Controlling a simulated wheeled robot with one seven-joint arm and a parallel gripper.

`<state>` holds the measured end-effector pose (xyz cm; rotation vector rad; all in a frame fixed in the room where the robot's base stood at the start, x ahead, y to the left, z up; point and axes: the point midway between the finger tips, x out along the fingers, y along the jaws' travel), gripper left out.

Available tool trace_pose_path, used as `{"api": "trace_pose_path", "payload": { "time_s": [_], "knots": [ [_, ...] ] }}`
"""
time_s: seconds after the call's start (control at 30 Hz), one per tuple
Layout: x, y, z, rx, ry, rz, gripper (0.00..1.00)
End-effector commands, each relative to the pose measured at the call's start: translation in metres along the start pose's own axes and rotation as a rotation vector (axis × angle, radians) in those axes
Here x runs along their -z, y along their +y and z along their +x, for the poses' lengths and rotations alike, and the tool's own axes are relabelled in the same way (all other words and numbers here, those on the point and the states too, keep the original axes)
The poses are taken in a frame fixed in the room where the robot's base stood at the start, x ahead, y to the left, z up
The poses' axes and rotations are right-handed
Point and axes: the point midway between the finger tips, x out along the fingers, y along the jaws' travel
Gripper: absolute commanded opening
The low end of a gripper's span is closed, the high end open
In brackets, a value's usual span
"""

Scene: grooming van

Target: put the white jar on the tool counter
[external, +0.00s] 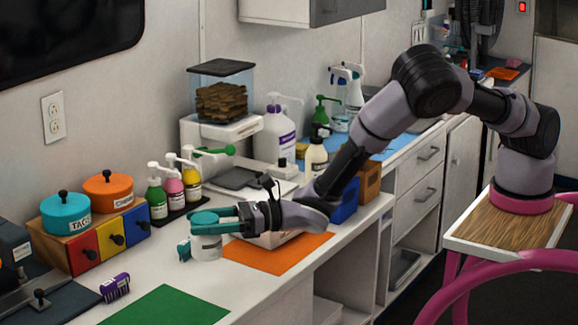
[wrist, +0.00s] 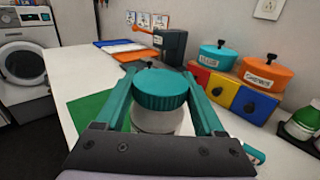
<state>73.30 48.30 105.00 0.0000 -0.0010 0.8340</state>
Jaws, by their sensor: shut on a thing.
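The white jar with a ribbed teal lid (wrist: 160,90) is between the two teal fingers of my gripper (wrist: 156,80) in the wrist view. In the external view its white body (external: 207,248) shows just below my gripper (external: 203,220), left of the orange mat. My gripper is shut on the jar, which looks upright. The fingers cover its upper part in the external view. I cannot tell whether its base touches the long white counter (external: 190,285).
A green mat (external: 165,307) and a purple-labelled item (external: 115,288) lie in front. Behind stand a coloured drawer box (external: 95,250) with teal and orange pots, and pump bottles (external: 157,198). A small teal item (external: 184,250) is close beside the jar. An orange mat (external: 275,257) lies right.

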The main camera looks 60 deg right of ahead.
Motion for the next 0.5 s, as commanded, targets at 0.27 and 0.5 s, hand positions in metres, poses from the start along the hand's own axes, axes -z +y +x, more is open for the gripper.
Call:
{"api": "trace_pose_path", "payload": {
  "time_s": [0.27,0.5],
  "knots": [
    [-0.017,0.000,0.000,0.000,-0.001,0.000,0.04],
    [-0.074,0.001,0.000,0.000,-0.004,0.002,0.04]
  ]
}}
